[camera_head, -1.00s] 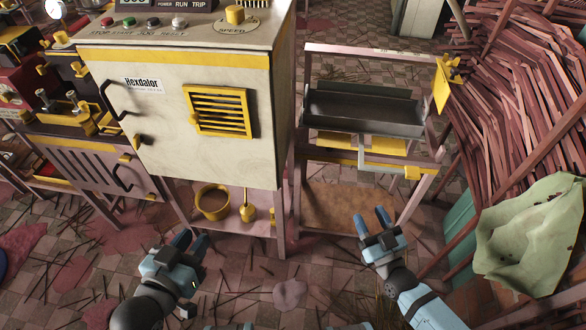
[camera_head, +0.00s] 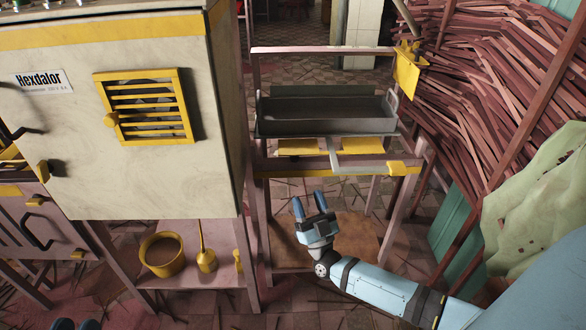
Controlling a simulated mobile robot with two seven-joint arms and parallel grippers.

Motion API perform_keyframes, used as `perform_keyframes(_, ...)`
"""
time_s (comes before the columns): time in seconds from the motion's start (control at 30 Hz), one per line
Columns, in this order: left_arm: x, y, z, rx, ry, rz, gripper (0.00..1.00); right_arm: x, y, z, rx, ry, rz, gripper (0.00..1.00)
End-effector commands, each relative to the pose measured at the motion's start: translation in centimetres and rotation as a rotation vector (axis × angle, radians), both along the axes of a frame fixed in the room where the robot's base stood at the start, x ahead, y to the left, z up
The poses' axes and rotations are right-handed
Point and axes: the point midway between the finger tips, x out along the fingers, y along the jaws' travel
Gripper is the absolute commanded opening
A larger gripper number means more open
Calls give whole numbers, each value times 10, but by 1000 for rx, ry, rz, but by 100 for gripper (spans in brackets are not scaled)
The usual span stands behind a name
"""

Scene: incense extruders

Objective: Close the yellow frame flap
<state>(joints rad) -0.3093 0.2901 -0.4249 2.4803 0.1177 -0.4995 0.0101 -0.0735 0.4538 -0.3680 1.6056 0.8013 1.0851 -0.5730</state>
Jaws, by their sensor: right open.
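The yellow flap (camera_head: 406,72) is a small plate at the top right corner of the pink tray frame (camera_head: 330,50). It hangs at an angle out to the right of the frame's top bar, beside the stacked sticks. My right gripper (camera_head: 310,204) is open and empty, with its blue fingers pointing up. It is in front of the frame's lower part, well below the flap and to its left. Only the fingertips of my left gripper (camera_head: 76,325) show at the bottom left edge. They look apart, with nothing seen between them.
A grey metal tray (camera_head: 325,125) sits in the frame, with yellow panels (camera_head: 361,145) below it. The cream cabinet (camera_head: 150,180) stands at left, above a shelf with a yellow pot (camera_head: 162,268). Reddish sticks (camera_head: 480,70) and a green cloth (camera_head: 540,200) crowd the right side.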

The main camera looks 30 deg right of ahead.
Motion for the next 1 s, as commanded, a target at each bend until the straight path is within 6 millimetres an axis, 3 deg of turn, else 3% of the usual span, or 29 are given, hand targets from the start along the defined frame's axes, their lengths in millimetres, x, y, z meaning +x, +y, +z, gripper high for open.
perform_keyframes(0.4, 9, 6, -1, 77, -133, 9, 28, 57, -9, 56, -2, -2, 1, 50)
perform_keyframes(0.6, 12, 7, 3, 87, -165, 11, 28, 68, -10, 68, -1, 0, 1, 50)
perform_keyframes(0.9, 11, 8, 3, 98, -171, 8, 28, 69, -11, 70, 0, 1, 1, 50)
perform_keyframes(1.0, 10, 8, 3, 100, -171, 8, 28, 69, -11, 70, -1, 1, 1, 27)
